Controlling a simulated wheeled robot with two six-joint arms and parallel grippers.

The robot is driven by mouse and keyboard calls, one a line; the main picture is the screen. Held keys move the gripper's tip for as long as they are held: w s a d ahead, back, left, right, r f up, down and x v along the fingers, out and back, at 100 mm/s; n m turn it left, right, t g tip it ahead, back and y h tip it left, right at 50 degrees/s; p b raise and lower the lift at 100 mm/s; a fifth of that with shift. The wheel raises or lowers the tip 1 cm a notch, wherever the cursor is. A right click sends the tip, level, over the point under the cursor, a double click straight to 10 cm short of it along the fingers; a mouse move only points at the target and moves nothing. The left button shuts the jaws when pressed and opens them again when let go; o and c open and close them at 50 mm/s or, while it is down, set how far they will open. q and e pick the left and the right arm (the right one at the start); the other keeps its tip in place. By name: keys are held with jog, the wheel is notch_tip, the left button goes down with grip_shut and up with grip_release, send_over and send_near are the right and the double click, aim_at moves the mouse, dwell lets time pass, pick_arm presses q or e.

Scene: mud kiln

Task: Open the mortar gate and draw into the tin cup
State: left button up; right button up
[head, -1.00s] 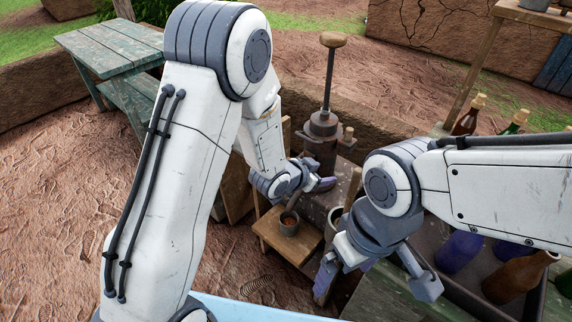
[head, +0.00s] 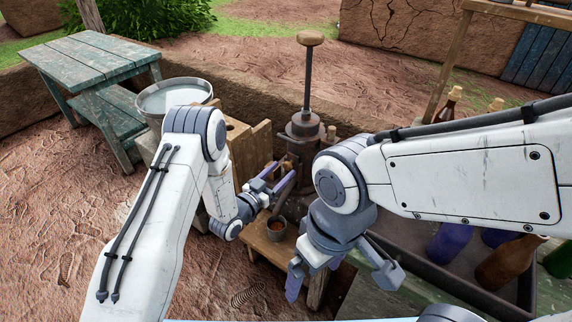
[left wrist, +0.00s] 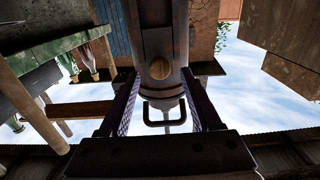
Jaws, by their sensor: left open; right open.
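The mortar machine (head: 301,146) is a dark metal cylinder with a tall rod and wooden top knob. A small wooden gate knob (left wrist: 159,68) shows on its front in the left wrist view. My left gripper (head: 279,175) is open in front of the machine's lower body. In the left wrist view its fingers lie either side of the machine's outline, with the knob beyond the fingertips; contact cannot be told. The tin cup (head: 276,230) stands upright below my left gripper, with something reddish-brown inside. My right gripper (head: 340,281) is open and empty, right of the cup.
The cup stands on a small wooden stand (head: 262,246). A basin of pale liquid (head: 174,95) is behind my left arm. A dark crate (head: 440,273) with several bottles lies right, beneath my right arm. A green table (head: 86,58) stands back left. Bare ground is open at left.

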aim_at(286, 167)
pick_arm(q)
jog(key=shift+x, duration=2.05)
jog(key=shift+f, duration=0.1)
grip_shut()
